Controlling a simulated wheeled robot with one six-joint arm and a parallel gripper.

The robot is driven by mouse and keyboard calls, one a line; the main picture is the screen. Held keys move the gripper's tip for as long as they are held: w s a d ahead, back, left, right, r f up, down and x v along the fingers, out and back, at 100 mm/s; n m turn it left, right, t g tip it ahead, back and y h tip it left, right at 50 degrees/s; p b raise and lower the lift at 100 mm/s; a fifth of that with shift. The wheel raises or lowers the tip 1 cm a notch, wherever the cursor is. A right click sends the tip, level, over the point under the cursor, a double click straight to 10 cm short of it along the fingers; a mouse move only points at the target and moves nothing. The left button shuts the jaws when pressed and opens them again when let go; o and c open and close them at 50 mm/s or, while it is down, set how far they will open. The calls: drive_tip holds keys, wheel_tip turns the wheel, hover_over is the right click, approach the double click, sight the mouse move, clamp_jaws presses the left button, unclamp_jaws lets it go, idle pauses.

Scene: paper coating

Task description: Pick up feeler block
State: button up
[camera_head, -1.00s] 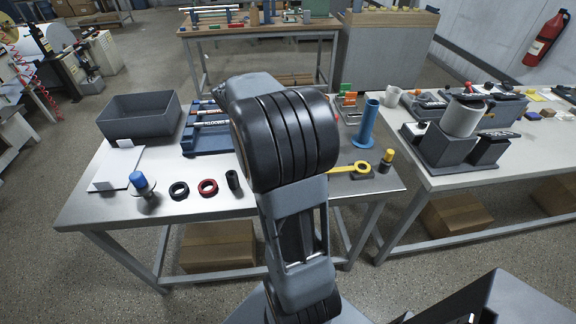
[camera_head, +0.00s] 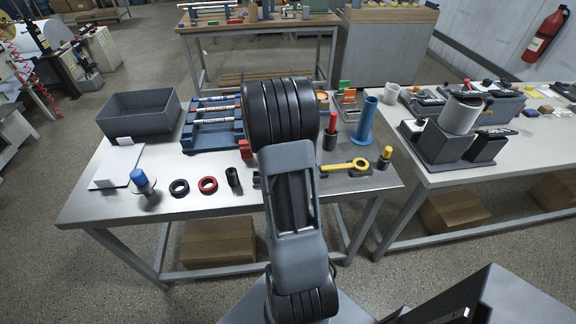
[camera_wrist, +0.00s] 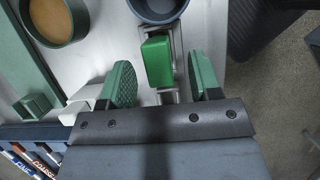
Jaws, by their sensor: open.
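A green block (camera_wrist: 157,60), which looks like the feeler block, sits on a narrow metal stand in the wrist view. My gripper (camera_wrist: 162,78) is open, with one green-padded finger on each side of the block. There is a visible gap on both sides, and I cannot tell how far the fingertips are above it. In the head view a green block (camera_head: 344,85) shows on a small stand beyond my arm, with orange-red pieces near it. My gripper is hidden behind my arm there.
A blue tube on a round base (camera_head: 365,122) stands close by. A red-topped black cylinder (camera_head: 331,132) stands nearer. A round wood-coloured dish (camera_wrist: 55,18) is at the wrist view's upper left. A blue rack (camera_head: 205,135) and a grey bin (camera_head: 140,120) are further left.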

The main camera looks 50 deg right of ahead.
drive_tip(key=shift+x, duration=1.85)
drive_tip(key=c, duration=1)
drive_tip(key=shift+r, duration=0.1)
